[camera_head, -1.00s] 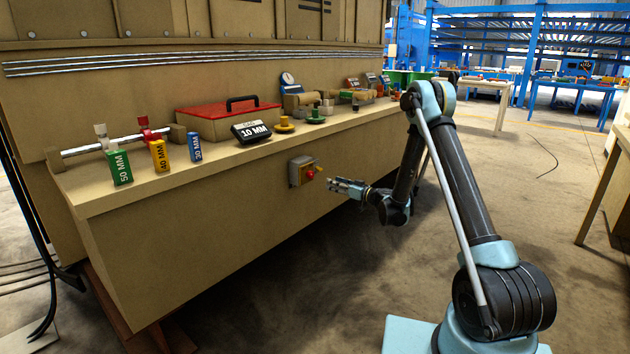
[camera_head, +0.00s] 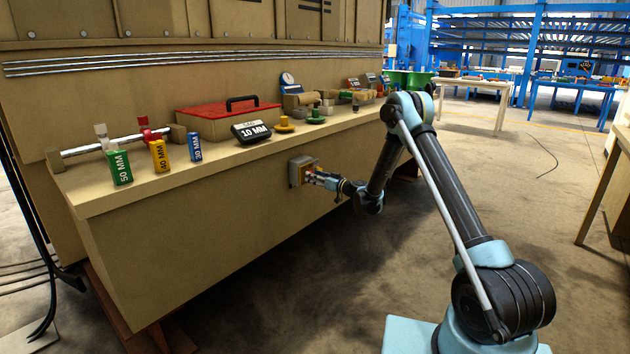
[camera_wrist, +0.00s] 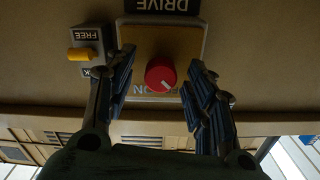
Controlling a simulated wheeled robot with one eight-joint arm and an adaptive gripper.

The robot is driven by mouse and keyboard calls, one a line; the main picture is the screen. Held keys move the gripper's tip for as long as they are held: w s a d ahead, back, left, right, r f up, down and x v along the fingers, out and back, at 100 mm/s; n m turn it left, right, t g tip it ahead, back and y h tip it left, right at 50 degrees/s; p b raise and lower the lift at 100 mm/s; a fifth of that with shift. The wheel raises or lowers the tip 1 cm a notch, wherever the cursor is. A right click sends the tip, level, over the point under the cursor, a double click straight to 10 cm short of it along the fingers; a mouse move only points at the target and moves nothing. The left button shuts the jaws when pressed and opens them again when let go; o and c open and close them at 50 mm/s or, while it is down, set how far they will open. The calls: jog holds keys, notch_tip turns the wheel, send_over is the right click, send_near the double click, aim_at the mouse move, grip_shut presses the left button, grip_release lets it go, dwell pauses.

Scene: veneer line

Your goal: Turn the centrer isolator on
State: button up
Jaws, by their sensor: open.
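The isolator is a grey box with a yellow plate (camera_head: 296,171) on the bench's front panel; the plate fills the top middle of the wrist view (camera_wrist: 190,48). Its round red knob (camera_wrist: 160,76) has a white mark pointing to the lower right. Lettering that includes "ON" shows below the knob, partly hidden by it. A dark label above, cut by the frame edge, reads "DRIVE". My gripper (camera_head: 313,176) is at the isolator, covering the knob in the head view. In the wrist view my gripper (camera_wrist: 162,85) is open, one finger each side of the knob, with gaps.
A small grey unit with a yellow lever (camera_wrist: 82,54) and a "FREE" label sits left of the plate in the wrist view, close to a finger. The bench top (camera_head: 200,180) above carries gauge blocks and a red-lidded box (camera_head: 222,117). The floor right of my arm is open.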

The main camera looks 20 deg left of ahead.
jog(key=shift+c, duration=0.4)
jog(key=c, duration=1)
jog(key=shift+m, duration=0.3)
jog(key=shift+w+d+r+m, duration=0.1)
jog(key=shift+m, duration=4.2)
jog(key=shift+d+r+m, duration=0.1)
jog(key=shift+m, duration=4.2)
